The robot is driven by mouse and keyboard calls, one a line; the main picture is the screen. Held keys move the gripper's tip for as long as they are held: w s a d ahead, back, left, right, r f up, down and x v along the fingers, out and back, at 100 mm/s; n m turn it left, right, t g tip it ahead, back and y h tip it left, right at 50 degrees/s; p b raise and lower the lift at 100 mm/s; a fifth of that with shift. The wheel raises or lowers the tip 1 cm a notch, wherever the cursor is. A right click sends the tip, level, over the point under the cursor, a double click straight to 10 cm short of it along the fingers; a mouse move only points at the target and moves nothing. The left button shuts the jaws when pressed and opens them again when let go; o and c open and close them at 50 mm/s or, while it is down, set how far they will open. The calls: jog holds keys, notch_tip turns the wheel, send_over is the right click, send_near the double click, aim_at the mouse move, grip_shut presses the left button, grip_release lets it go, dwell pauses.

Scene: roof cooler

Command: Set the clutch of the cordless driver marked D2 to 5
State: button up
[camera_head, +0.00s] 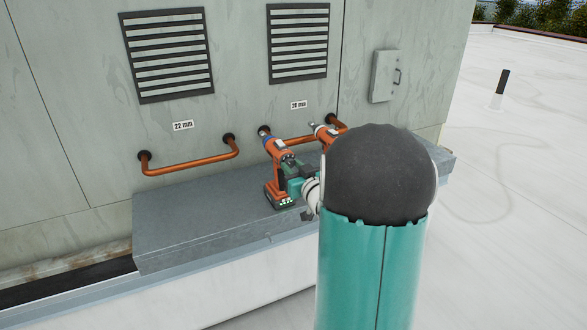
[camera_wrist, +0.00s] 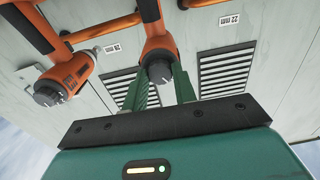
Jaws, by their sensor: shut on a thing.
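Two orange cordless drivers show. The left driver (camera_head: 274,152) stands upright on its battery on the grey ledge, its blue-tipped nose toward the wall. The right driver (camera_head: 321,134) is mostly hidden behind my arm. In the wrist view, turned upside down, my gripper (camera_wrist: 162,82) has its green fingers on either side of the dark round dial (camera_wrist: 159,72) at the rear of one driver (camera_wrist: 158,42), seemingly the left one. It is shut on that dial. The other driver (camera_wrist: 68,78) shows its own dial beside it. No D2 mark or dial number is readable.
The grey ledge (camera_head: 190,222) has bare room left of the drivers. Copper pipes (camera_head: 190,167) come out of the wall behind, under labels 22 mm (camera_head: 183,125) and 28 mm (camera_head: 299,105). The second driver stands close to my gripper.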

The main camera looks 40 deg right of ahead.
jog(key=m, duration=1.6)
jog(key=shift+m, duration=0.4)
jog(key=m, duration=0.5)
jog(key=shift+m, duration=0.3)
jog(key=o, duration=1)
jog(key=shift+c, duration=0.2)
